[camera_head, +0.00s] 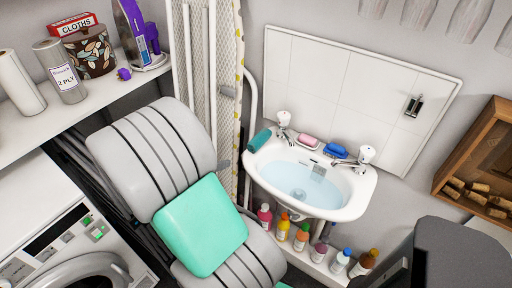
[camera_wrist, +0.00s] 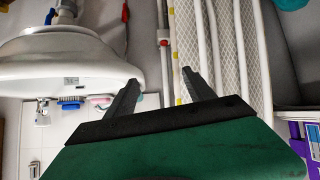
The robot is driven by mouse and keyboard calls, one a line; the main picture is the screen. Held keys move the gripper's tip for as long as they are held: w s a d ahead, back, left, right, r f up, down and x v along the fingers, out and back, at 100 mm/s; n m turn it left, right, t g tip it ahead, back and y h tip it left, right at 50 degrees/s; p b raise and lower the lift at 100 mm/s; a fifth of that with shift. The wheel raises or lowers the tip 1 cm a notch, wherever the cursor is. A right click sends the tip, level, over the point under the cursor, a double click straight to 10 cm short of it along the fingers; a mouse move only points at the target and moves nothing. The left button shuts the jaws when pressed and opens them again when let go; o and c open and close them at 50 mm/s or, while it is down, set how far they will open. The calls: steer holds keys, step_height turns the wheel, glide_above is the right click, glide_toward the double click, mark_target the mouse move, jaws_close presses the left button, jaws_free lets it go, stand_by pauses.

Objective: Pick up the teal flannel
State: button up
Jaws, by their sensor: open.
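The teal flannel (camera_head: 260,140) lies on the left rim of the white sink (camera_head: 350,208), draped along its edge near the left tap. I cannot make it out in the wrist view. My gripper (camera_wrist: 160,76) shows in the wrist view with its two dark fingers spread apart and nothing between them. The sink (camera_wrist: 60,62) appears upside down there, left of the fingers. My gripper's fingers do not show in the head view, so I cannot tell its exact distance from the flannel.
Pink soap (camera_head: 308,141) and a blue brush (camera_head: 336,151) lie at the sink's back. Several bottles (camera_head: 301,237) stand below it. An ironing board (camera_head: 226,80) leans left of the sink. A shelf (camera_head: 85,95) holds rolls and an iron. A washing machine (camera_head: 60,240) stands beneath.

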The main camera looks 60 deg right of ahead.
mark_target(260, 140)
steer(key=s+d+m+h, duration=0.1)
steer(key=s+d, duration=0.1)
steer(key=d, duration=0.1)
steer(key=s+d+m+g+h, duration=0.1)
steer(key=s+d+h, duration=0.1)
steer(key=d, duration=0.1)
steer(key=s+d+m+g+h+b, duration=0.1)
steer(key=s+d+h, duration=0.1)
steer(key=s+d, duration=0.1)
steer(key=shift+s+d+f, duration=0.1)
steer(key=shift+f, duration=0.2)
steer(key=x, duration=0.2)
steer(key=p+x, duration=0.1)
steer(key=x, duration=0.4)
steer(key=shift+s+d+r, duration=0.1)
steer(key=shift+d+r, duration=0.25)
steer(key=shift+d, duration=0.05)
jaws_close()
